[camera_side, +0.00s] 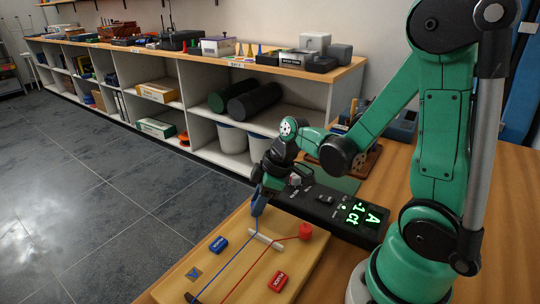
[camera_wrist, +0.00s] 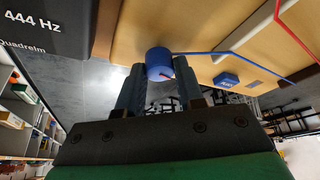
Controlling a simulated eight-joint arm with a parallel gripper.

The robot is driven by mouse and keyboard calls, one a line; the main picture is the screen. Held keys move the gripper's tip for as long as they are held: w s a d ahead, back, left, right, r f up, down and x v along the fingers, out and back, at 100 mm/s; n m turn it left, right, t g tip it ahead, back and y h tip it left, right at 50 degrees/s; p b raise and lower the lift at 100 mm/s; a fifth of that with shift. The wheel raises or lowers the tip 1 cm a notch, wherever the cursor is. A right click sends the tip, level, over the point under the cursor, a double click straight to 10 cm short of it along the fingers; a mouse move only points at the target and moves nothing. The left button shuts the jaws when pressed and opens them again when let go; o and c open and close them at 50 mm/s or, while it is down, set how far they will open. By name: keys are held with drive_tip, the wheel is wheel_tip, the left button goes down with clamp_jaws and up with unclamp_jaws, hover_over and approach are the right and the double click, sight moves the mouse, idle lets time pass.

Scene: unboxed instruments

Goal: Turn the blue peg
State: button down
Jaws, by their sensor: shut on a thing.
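A blue string (camera_side: 233,261) runs from there over a pale bridge (camera_side: 265,239). The black tuner box (camera_side: 318,205) beside the board shows a green "A" and "-1 ct".
A red peg (camera_side: 305,231) with a red string stands close to my gripper on the right. A blue block (camera_side: 218,244) and a red block (camera_side: 277,281) lie on the board. Shelves (camera_side: 200,95) stand behind, across open floor.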

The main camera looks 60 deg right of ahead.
sight(269, 213)
drive_tip(key=shift+n, duration=0.3)
drive_tip(key=c, duration=0.5)
unclamp_jaws()
drive_tip(key=shift+c, duration=0.2)
drive_tip(key=shift+v, duration=2.8)
